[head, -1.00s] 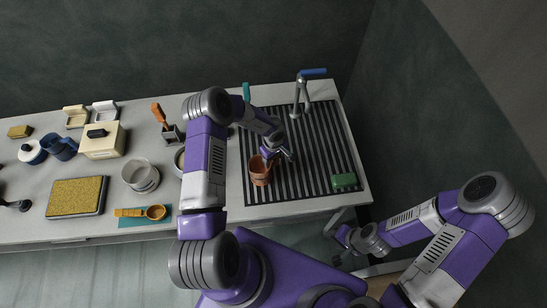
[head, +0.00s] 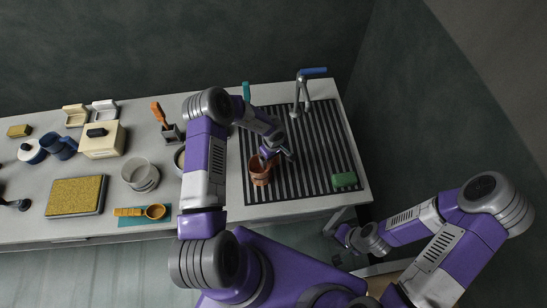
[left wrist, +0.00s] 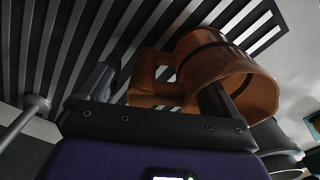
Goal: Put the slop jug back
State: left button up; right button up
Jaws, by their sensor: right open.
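The slop jug, a terracotta-brown jug (head: 260,176), stands at the left part of the slatted drain rack. In the left wrist view the jug (left wrist: 255,85) shows its open mouth, a dark band and a blocky handle. My left gripper (head: 272,157) is at the jug, on its far right side. In the left wrist view its fingers (left wrist: 155,95) are spread, with the handle between them. One finger overlaps the jug's mouth; a gap shows between the other finger and the handle. My right gripper (head: 338,240) is open and empty, low beside the counter's front right corner.
A tap (head: 301,95) with a blue lever stands behind the rack (head: 320,150). A green block (head: 344,180) lies at the rack's front right. The rack's middle is clear.

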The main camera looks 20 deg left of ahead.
dwell(0.5)
pick_arm(q)
jog(key=shift+r+p, duration=1.15)
jog(key=shift+r, duration=2.85)
notch_tip(320, 180, up, 8)
jog(key=shift+f, duration=0.2)
